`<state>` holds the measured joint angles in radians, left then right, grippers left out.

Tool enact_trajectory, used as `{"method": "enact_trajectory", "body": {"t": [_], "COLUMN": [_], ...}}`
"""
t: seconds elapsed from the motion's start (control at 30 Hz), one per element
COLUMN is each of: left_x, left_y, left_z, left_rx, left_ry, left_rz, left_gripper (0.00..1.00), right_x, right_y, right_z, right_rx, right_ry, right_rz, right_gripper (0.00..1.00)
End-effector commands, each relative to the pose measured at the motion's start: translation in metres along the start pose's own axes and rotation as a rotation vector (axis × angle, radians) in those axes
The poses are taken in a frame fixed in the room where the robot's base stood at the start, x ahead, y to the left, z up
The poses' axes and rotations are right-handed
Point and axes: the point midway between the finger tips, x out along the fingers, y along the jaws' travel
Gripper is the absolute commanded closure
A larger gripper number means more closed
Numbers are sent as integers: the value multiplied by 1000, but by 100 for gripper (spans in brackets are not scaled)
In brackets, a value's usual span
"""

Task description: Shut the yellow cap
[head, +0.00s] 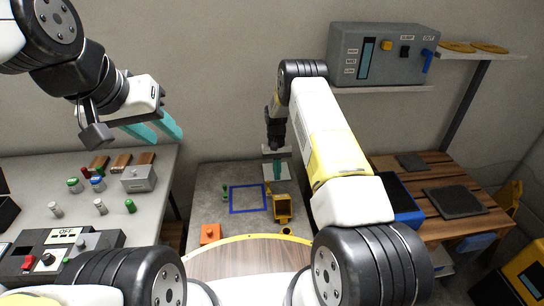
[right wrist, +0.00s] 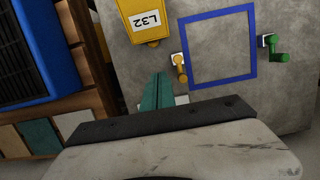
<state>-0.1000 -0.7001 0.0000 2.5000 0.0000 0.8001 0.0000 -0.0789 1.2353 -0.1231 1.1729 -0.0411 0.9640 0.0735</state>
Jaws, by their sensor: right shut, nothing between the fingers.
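A small yellow piece shaped like a cap or handle (right wrist: 180,68) stands on a white base beside the blue square outline in the right wrist view; I cannot tell whether it is open or shut. It shows very small in the head view (head: 268,188). My right gripper (head: 276,172) is over the grey surface close to the yellow piece. Its teal fingers (right wrist: 158,88) are together and empty, apart from the yellow piece in the picture.
A green handle (right wrist: 279,52) stands across the blue square outline (right wrist: 222,13). An orange block (head: 210,233) is at the front. The left table (head: 150,190) holds bottles and a control box. A wooden table (head: 440,232) with a blue bin (head: 402,205) is at the right.

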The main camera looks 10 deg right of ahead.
Motion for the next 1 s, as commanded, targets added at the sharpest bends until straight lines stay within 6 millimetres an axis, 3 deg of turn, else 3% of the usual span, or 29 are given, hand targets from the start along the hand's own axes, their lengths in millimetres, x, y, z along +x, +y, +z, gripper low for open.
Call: {"method": "enact_trajectory", "body": {"t": [0.27,0.6,1.0], "left_x": [0,0,0], "left_y": [0,0,0], "left_z": [0,0,0], "left_rx": [0,0,0], "left_ry": [0,0,0], "left_rz": [0,0,0], "left_gripper": [64,64,64], "right_x": [64,50,49], "right_y": [0,0,0], "right_z": [1,34,38], "right_rx": [0,0,0], "right_ry": [-4,0,0], "right_rz": [0,0,0], "right_gripper": [100,100,100]}}
